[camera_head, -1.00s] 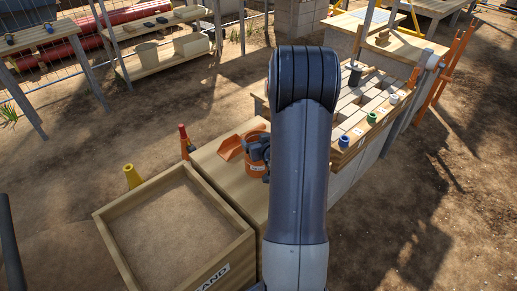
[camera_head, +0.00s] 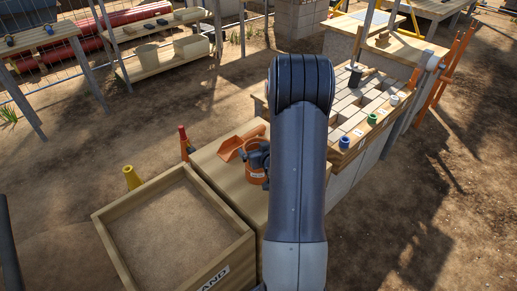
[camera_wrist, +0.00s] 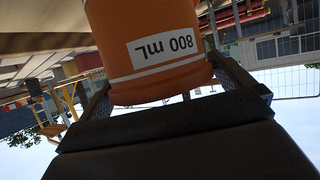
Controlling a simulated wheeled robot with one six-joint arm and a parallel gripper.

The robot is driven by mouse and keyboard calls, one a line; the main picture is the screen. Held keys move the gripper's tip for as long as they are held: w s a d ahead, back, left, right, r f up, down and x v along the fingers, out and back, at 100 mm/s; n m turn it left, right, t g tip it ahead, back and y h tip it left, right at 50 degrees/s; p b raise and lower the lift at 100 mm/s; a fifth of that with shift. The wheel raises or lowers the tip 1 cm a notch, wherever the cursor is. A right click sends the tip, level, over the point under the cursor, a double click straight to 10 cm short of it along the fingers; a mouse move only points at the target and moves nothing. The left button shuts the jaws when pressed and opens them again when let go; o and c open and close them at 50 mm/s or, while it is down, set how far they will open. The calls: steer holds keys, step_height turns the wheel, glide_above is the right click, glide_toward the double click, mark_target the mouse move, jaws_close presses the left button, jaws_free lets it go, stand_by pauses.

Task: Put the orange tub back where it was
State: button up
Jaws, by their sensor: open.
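The orange tub (camera_head: 255,177) stands on the wooden worktop (camera_head: 229,189), partly covered by my gripper (camera_head: 262,156) and arm. In the wrist view the tub (camera_wrist: 145,22) fills the upper middle, with a white "800 mL" label that appears upside down. My gripper's open fingers (camera_wrist: 160,84) lie on either side of the tub's body. Whether either finger touches it, I cannot tell. An orange scoop (camera_head: 232,149) lies on the worktop just behind the tub.
A wooden sand box (camera_head: 143,193) stands at the front left. A yellow cone (camera_head: 132,177) and a red-topped object (camera_head: 184,141) are beside the worktop. A block-covered bench (camera_head: 352,118) with blue, green and white cups is right of my arm.

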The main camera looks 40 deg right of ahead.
steer(key=shift+r, duration=0.1)
steer(key=shift+s+r, duration=0.15)
steer(key=v, duration=1.1)
steer(key=shift+s+a, duration=0.2)
steer(key=shift+s, duration=0.1)
steer(key=shift+w, duration=0.1)
steer(key=x, duration=1.2)
steer(key=shift+d+f, duration=0.1)
steer(key=shift+f, duration=0.1)
steer(key=shift+r+p, duration=0.3)
steer(key=shift+r, duration=0.8)
